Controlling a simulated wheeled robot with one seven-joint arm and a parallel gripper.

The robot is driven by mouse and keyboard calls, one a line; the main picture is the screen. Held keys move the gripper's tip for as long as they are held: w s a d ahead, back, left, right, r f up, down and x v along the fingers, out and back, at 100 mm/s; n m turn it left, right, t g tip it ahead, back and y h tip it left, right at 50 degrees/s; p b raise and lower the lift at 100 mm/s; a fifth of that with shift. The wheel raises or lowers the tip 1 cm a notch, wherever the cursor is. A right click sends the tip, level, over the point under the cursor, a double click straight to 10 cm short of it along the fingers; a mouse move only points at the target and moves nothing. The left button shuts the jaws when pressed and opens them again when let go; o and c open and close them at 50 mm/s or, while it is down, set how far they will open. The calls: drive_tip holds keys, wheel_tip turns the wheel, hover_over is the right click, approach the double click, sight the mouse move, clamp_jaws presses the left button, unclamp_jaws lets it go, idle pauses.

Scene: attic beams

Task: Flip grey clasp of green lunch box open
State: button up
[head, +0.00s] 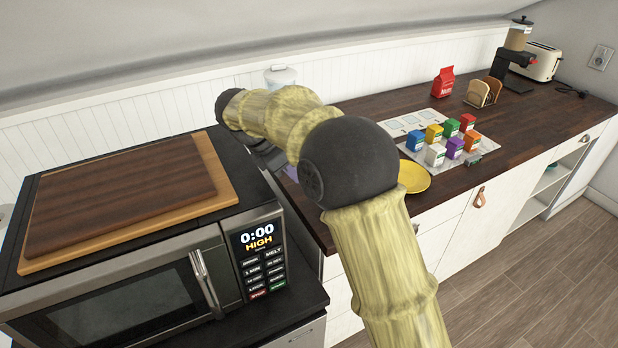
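No green lunch box with a grey clasp can be made out in the head view; my arm covers part of the dark wooden counter behind the microwave. A small green carton (451,128) stands among other coloured cartons on a patterned tray, and no clasp shows on it. My arm bends across the middle of the view. A dark part at its far end (264,156) shows just beyond the microwave's right rear corner and may belong to my gripper. Its fingers are hidden. A small light purple thing (291,173) is mostly hidden behind my arm.
A microwave (110,290) with a wooden board (125,195) on top fills the left. A yellow plate (413,177) lies on the counter (540,113) right of my arm. A red bag (443,83), toast rack (484,92), coffee maker (517,60) and toaster (543,62) stand farther back.

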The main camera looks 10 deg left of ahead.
drive_tip(key=shift+w+d+r+m+g+p, duration=0.15)
drive_tip(key=shift+w+d+m+g+p, duration=0.25)
drive_tip(key=shift+m, duration=0.5)
clamp_jaws()
drive_tip(key=w+d+m+g+y+p, duration=0.1)
drive_tip(key=w+d+m+y+p, duration=0.2)
drive_tip(key=m, duration=1.3)
drive_tip(key=w+d+r+m+g+y+p, duration=0.1)
drive_tip(key=d+m+p, duration=0.7)
drive_tip(key=m, duration=0.8)
drive_tip(key=w+d+g+y, duration=0.1)
drive_tip(key=w+y, duration=0.1)
drive_tip(key=w, duration=0.1)
drive_tip(key=shift+d+r+m+g, duration=0.15)
drive_tip(key=shift+r+m+g, duration=0.15)
drive_tip(key=shift+m, duration=0.1)
